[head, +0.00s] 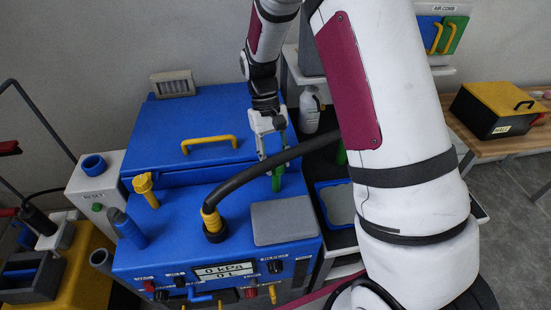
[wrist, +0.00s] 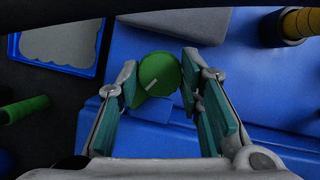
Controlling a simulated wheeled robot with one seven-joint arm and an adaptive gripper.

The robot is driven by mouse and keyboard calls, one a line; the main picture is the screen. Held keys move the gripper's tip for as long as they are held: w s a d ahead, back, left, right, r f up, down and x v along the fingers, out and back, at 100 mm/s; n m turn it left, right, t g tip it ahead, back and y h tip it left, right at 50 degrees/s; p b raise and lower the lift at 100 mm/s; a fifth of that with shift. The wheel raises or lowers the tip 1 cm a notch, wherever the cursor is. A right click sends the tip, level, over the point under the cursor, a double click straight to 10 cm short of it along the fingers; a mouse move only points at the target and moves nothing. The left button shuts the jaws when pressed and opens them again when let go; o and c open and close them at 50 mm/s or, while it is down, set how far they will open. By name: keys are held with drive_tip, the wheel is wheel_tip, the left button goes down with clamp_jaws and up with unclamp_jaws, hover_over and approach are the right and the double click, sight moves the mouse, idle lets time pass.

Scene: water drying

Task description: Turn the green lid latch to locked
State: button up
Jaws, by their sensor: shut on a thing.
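The green lid latch (head: 277,181) stands on the blue machine (head: 172,215), near the right end of its lid (head: 190,125). In the wrist view the latch (wrist: 159,73) is a round green knob with a short pale line on top, lying slantwise, and a pointed side toward the lower left. My gripper (head: 274,160) reaches down to it from above and is shut on it. In the wrist view the fingers of my gripper (wrist: 159,82) stand on either side of the latch. Lettering for its positions cannot be seen.
A black hose (head: 270,170) with a yellow collar arches just in front of the latch. A yellow handle (head: 209,143) is on the lid. A grey pad (head: 284,220) lies on the machine's front right. A white bottle (head: 310,110) stands behind, right of my gripper.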

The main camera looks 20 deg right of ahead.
drive_tip(key=n+h, duration=0.1)
drive_tip(key=n, duration=0.2)
drive_tip(key=n+t+h, duration=0.1)
drive_tip(key=n, duration=0.2)
drive_tip(key=shift+a, duration=0.15)
drive_tip(key=shift+n, duration=0.3)
drive_tip(key=o, duration=1.2)
drive_tip(key=shift+c, duration=0.2)
drive_tip(key=v, duration=1.2)
drive_tip(key=shift+a, duration=0.2)
